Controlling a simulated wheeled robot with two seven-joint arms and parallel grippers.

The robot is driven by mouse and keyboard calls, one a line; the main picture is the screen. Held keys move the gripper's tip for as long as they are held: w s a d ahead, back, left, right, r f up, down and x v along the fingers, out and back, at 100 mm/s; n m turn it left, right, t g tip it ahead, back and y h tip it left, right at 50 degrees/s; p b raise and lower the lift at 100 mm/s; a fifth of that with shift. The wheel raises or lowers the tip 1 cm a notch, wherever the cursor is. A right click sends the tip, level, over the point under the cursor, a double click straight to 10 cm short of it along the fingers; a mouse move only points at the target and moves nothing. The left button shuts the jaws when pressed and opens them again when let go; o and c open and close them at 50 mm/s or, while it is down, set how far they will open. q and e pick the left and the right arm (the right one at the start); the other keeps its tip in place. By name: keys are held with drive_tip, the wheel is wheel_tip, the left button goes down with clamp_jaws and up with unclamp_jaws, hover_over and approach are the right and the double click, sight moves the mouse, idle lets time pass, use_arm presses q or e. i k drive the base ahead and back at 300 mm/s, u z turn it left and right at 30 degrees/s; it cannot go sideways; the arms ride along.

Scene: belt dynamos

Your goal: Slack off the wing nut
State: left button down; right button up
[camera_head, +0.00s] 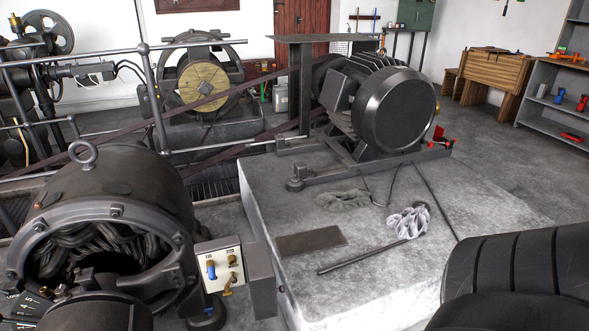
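No piece stands out clearly as the wing nut. A small red part (439,141) with a yellow tip sits at the right end of the rail frame (375,172) under the black belt-driven dynamo (395,108); its shape is too small to tell. A brass piece (228,286) shows at the lower edge of a cream switch panel (219,262) with a blue handle, at the front left; I cannot tell whether it is a wing nut. Neither of my grippers is in view.
A pale stone plinth (370,275) carries the dynamo, a long dark rod (358,258), a flat plate (310,242) and a crumpled whitish rag (409,222). A large open-ended machine (105,205) fills the front left. A dark belt (225,97) runs behind a railing. Floor is clear at right.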

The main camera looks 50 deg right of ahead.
sight(227, 293)
drive_tip(key=z, duration=0.35)
drive_tip(key=k, duration=0.95)
drive_tip(key=z, duration=1.5)
drive_tip(key=i, duration=1)
drive_tip(key=u, duration=0.4)
drive_tip(key=i, duration=1)
drive_tip(key=u, duration=1)
